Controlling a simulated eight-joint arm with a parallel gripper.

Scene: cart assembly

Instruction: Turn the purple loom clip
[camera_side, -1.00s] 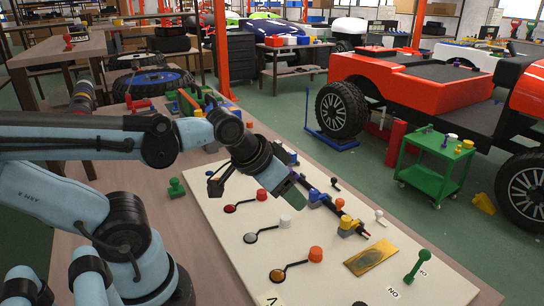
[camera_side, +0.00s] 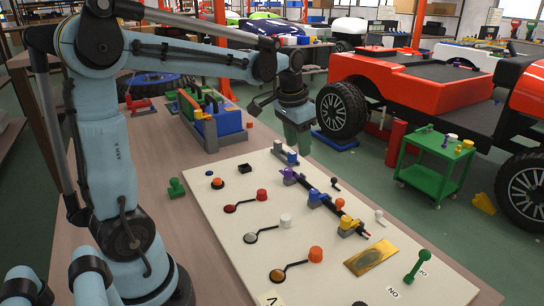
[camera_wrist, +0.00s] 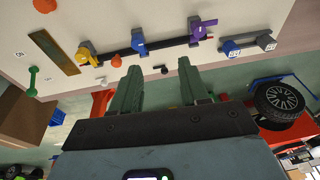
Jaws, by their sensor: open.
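The purple loom clip (camera_side: 289,175) sits at the far end of a dark loom bar on the cream board. In the wrist view the purple clip (camera_wrist: 203,29) is near the top, right of the blue clip, with its lever pointing sideways. A blue clip (camera_side: 317,197) and a yellow clip (camera_side: 348,223) hold the same bar. My gripper (camera_side: 302,150) points down, above and beyond the purple clip, apart from it. In the wrist view my gripper (camera_wrist: 160,78) has its two green fingers spread with nothing between them.
A grey block with blue-and-white parts (camera_side: 285,154) stands just beyond the purple clip. Red, white and orange knobs (camera_side: 262,195) line the board's left side. A brass plate (camera_side: 370,257) and a green handle (camera_side: 416,267) are near the front right. A blue bin (camera_side: 228,122) stands behind.

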